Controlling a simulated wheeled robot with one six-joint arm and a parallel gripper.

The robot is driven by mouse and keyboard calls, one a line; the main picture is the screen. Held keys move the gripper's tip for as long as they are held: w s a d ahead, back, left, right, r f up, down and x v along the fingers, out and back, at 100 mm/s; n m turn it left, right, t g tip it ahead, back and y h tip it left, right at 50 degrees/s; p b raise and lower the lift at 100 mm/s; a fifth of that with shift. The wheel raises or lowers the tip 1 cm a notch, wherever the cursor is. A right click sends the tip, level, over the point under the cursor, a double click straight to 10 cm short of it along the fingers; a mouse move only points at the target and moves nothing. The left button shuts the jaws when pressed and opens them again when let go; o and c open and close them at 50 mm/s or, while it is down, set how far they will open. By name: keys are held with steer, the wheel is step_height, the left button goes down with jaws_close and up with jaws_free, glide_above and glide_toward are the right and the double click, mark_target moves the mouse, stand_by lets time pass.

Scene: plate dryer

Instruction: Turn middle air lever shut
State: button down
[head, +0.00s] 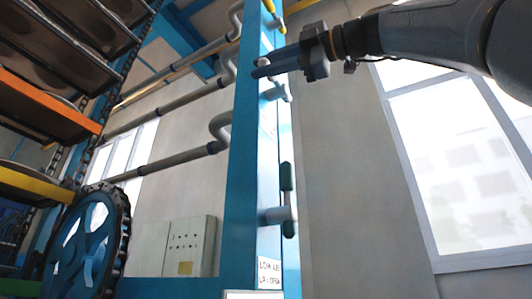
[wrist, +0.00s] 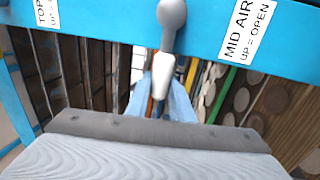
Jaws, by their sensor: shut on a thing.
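The middle air lever (wrist: 168,42) is a pale grey handle with a rounded hub, mounted on the blue beam beside a label (wrist: 247,30) reading "MID AIR, UP = OPEN". In the wrist view its handle runs from the hub towards my gripper (wrist: 160,92). The blue fingers are on either side of the handle's end and shut on it. In the head view my gripper (head: 268,68) reaches in from the upper right to the blue post, and its fingers hide much of the lever. A pale part of the valve (head: 279,92) shows just below them.
The blue post (head: 242,190) stands upright in the middle. A lower lever with green ends (head: 287,178) sits below on it, above a "LOW AIR" label (head: 269,272). Grey pipes (head: 170,160) run left. A large blue wheel (head: 88,245) and racks stand at left.

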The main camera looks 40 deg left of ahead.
steer(key=c, duration=1.6)
jaws_free()
steer(key=shift+a, duration=0.1)
steer(key=shift+o, duration=0.2)
steer(key=b+v, duration=0.3)
steer(key=v, duration=0.4)
steer(key=shift+d, duration=0.4)
steer(key=shift+w+f, duration=0.15)
